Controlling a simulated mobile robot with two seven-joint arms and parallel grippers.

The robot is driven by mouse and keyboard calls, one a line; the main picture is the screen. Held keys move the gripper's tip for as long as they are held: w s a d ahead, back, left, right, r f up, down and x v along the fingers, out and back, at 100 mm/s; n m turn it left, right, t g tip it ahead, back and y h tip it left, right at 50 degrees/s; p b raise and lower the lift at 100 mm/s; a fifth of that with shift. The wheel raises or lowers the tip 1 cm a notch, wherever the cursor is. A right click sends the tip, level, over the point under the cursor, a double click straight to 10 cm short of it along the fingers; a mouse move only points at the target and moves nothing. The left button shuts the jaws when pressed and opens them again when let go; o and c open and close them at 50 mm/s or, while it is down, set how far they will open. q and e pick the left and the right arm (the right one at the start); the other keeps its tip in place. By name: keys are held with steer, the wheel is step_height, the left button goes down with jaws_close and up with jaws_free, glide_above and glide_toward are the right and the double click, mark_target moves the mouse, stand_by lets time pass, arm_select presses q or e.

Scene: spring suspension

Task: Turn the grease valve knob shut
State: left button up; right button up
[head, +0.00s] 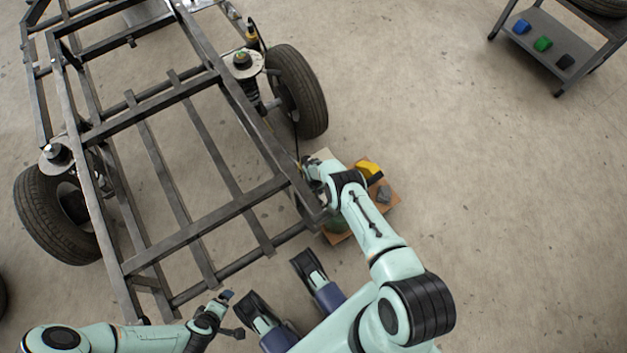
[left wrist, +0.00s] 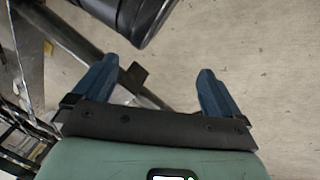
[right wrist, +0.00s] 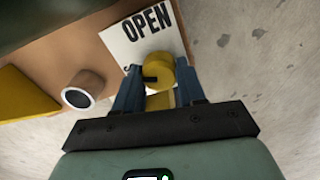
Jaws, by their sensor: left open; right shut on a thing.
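In the right wrist view the yellow valve knob (right wrist: 163,72) sits in front of a white card (right wrist: 118,42) that reads OPEN. A second word beside the knob is mostly hidden; only its first letter shows. A short black mark is on the knob. My right gripper (right wrist: 160,78) is shut on the knob, one blue finger on each side. In the head view my right gripper (head: 310,168) is beside the frame, and the knob is hidden there. My left gripper (head: 226,296) is open and empty near the frame's front end; its blue fingers also show in the left wrist view (left wrist: 158,82).
A steel vehicle frame (head: 205,228) with wheels (head: 300,95) fills the left. A wooden board (head: 388,205) beside it carries a yellow object (head: 369,168) and a grey lump (head: 383,193). A cart (head: 535,45) stands top right. The floor at right is clear.

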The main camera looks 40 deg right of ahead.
steer(key=shift+n+b, duration=0.4)
steer(key=shift+n, duration=0.5)
arm_select(q)
steer(key=shift+s+a+f+g, duration=0.2)
steer(key=shift+s+f+g, duration=0.2)
steer(key=shift+s+f, duration=0.6)
arm_select(e)
steer(key=o, duration=1.1)
steer(key=shift+c, duration=0.2)
arm_select(q)
steer(key=shift+w, duration=0.1)
arm_select(e)
steer(key=shift+r, duration=0.1)
